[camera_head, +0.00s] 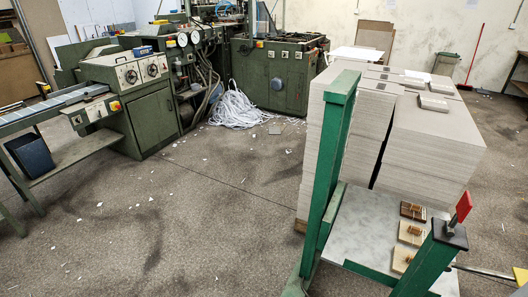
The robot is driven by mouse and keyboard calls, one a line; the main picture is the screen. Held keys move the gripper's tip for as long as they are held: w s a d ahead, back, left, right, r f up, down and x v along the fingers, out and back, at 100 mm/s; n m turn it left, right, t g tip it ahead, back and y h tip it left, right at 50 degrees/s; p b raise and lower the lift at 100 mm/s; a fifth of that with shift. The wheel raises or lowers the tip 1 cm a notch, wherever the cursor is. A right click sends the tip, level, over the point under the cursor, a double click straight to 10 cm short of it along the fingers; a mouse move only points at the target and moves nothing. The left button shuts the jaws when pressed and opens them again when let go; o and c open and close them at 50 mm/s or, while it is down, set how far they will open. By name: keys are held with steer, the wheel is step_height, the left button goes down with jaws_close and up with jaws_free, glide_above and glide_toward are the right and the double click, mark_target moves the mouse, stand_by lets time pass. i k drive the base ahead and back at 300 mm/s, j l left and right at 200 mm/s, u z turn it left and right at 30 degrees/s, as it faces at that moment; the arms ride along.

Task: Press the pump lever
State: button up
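A red-ended lever (463,207) stands up from a dark cap on a short green post (428,262) at the lower right. A thin grey rod (483,271) sticks out to the right of this post. A yellow piece (520,276) shows near the rod's end, partly cut off by the picture's edge. I cannot tell for sure which of these is the pump lever. My gripper is not in view, so its place and state do not show.
A tall green upright (327,165) stands before stacked greyboard (427,149). A grey platform (375,232) carries several small wooden pieces (411,233). Green machines (152,118) stand at the back left; white paper strips (236,108) lie beside them. The floor at left centre is mostly clear.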

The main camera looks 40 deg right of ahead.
mark_target(520, 276)
steer(key=k+z, duration=0.1)
steer(key=z, duration=0.35)
steer(key=l+z, duration=0.1)
steer(key=z, duration=0.35)
steer(key=k+l+z, duration=0.1)
steer(key=z, duration=0.3)
steer(key=l+z, duration=0.1)
steer(key=z, duration=0.35)
steer(key=k, duration=0.05)
